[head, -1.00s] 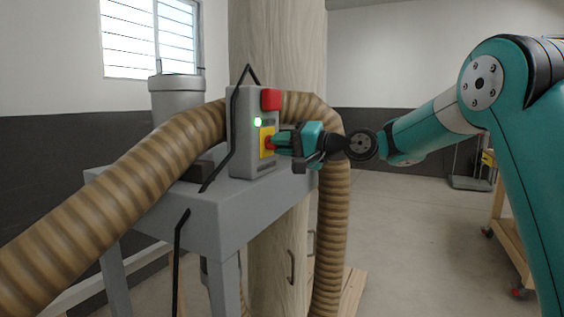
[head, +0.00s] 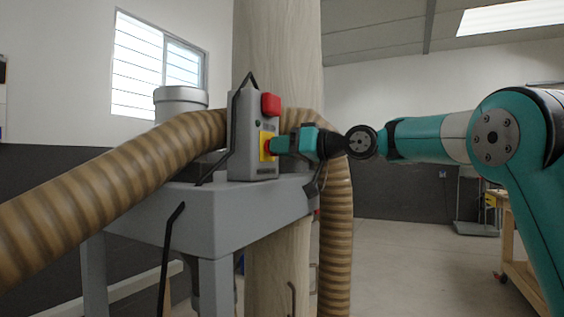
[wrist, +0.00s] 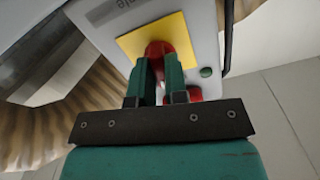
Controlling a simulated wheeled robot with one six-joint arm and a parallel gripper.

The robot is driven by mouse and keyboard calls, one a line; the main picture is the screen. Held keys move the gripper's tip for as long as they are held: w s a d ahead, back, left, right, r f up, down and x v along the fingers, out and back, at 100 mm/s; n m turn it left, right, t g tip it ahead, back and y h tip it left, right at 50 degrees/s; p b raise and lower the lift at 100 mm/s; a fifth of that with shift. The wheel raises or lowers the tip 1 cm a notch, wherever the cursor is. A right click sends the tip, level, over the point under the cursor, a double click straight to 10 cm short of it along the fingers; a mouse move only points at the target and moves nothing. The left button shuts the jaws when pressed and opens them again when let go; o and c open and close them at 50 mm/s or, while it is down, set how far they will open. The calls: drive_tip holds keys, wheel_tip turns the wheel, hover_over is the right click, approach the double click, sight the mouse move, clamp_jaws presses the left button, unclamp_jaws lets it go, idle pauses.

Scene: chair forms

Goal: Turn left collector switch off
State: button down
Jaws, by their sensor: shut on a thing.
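The grey switch box (head: 251,148) stands upright on the grey collector housing. On its face is a yellow plate (head: 265,139) with a red switch knob, clear in the wrist view (wrist: 156,48). My gripper (head: 275,146) reaches in from the right, and its two green fingers close around the knob (wrist: 158,72). The box's indicator lamp is a dull dark green in the wrist view (wrist: 206,72) and shows no glow. A red block (head: 270,104) sits at the box's upper corner. The fingers hide part of the knob.
A ribbed brown hose (head: 110,180) sweeps across the left, and another length (head: 337,240) hangs beneath my arm. Black bent bars (head: 233,125) run by the box. A wooden post (head: 277,50) rises behind. Open floor (head: 420,255) lies to the right.

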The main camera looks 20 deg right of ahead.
drive_tip(key=shift+f+n+b, duration=0.15)
drive_tip(key=shift+n+b, duration=0.7)
drive_tip(key=shift+n, duration=0.35)
drive_tip(key=c, duration=1.1)
unclamp_jaws()
drive_tip(key=shift+c, duration=0.2)
